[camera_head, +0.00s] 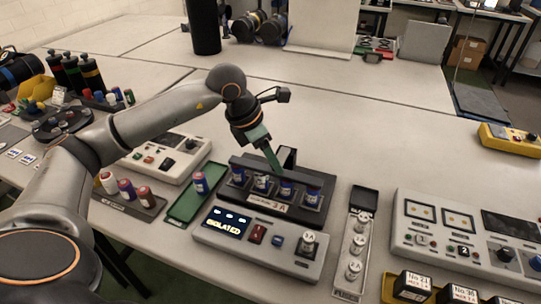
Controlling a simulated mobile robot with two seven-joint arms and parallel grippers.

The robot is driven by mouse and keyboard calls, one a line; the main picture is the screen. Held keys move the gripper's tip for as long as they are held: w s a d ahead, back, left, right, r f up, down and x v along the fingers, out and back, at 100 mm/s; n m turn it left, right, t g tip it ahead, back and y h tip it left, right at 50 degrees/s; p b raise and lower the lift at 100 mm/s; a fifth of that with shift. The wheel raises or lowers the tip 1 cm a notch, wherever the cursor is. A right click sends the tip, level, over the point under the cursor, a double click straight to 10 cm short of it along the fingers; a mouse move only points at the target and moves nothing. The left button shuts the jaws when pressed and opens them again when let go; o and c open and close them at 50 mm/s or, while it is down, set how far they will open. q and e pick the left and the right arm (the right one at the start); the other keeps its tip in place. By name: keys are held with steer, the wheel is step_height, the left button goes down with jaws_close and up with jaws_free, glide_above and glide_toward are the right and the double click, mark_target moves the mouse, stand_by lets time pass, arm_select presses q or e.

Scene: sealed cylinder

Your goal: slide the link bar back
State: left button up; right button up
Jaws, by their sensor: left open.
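A dark rack (277,207) labelled 3A holds several blue capped cylinders in a row. A dark bar (318,179) runs along the row behind the cylinder tops; I take it to be the link bar. My left gripper (275,160) is pointing down at the back of the rack, over the middle of this bar, with green fingers. The fingers are open; whether they touch the bar is not clear. The grey control box (262,245) in front has a display reading ISOLATED, a red switch, a blue button and a knob marked 3A. My right gripper is not in view.
A green tray (187,206) with one blue cylinder lies left of the rack. A narrow grey tray (353,247) with round pieces stands to the right. A large panel (466,236) with dials is further right.

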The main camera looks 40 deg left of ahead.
arm_select(q)
jaws_close()
stand_by(0.3)
stand_by(1.1)
